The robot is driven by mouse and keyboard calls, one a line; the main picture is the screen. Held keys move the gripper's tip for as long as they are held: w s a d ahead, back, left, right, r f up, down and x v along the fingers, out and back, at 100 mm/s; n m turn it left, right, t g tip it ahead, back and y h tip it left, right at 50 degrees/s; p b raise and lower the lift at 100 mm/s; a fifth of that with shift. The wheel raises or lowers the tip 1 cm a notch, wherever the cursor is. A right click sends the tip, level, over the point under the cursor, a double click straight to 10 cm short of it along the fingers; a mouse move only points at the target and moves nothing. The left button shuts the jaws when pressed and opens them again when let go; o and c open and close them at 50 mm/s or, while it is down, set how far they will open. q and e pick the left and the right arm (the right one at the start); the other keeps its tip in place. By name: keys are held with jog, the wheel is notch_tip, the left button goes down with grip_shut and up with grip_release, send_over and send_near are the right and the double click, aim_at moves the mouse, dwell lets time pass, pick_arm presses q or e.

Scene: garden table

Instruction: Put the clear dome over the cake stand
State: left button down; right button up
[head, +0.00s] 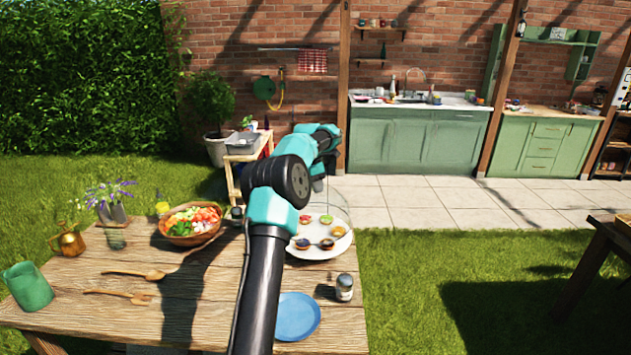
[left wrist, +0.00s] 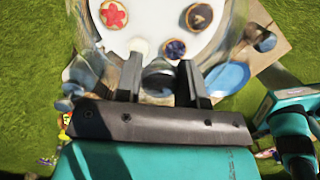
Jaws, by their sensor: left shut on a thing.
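The white cake stand (head: 318,252) stands on the wooden table, with several small decorated tarts on its plate. It also shows in the left wrist view (left wrist: 147,22), below the fingers. The clear dome (head: 342,212) is over the plate in the head view; its faint outline makes it hard to tell whether its rim touches the stand. My left gripper (head: 318,186) is above the stand, its fingers partly hidden by my arm. In the left wrist view its fingers (left wrist: 160,84) are on either side of the dome's round knob (left wrist: 160,70), shut on it. My right gripper is not in view.
A salad bowl (head: 190,224) is left of the stand. A shaker (head: 344,287) and blue plate (head: 297,316) lie in front of it. Wooden spoons (head: 134,275), a green cup (head: 28,287), a brass watering can (head: 67,240) and a flower pot (head: 112,213) are at the left.

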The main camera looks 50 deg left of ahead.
pick_arm(q)
jog(key=shift+f, duration=2.6)
jog(key=c, duration=0.6)
grip_release()
jog(key=shift+c, duration=0.2)
notch_tip(320, 180, up, 17)
jog(key=s, duration=0.2)
jog(key=shift+s+a, duration=0.25)
jog(key=shift+a, duration=0.2)
jog(key=shift+r, duration=0.1)
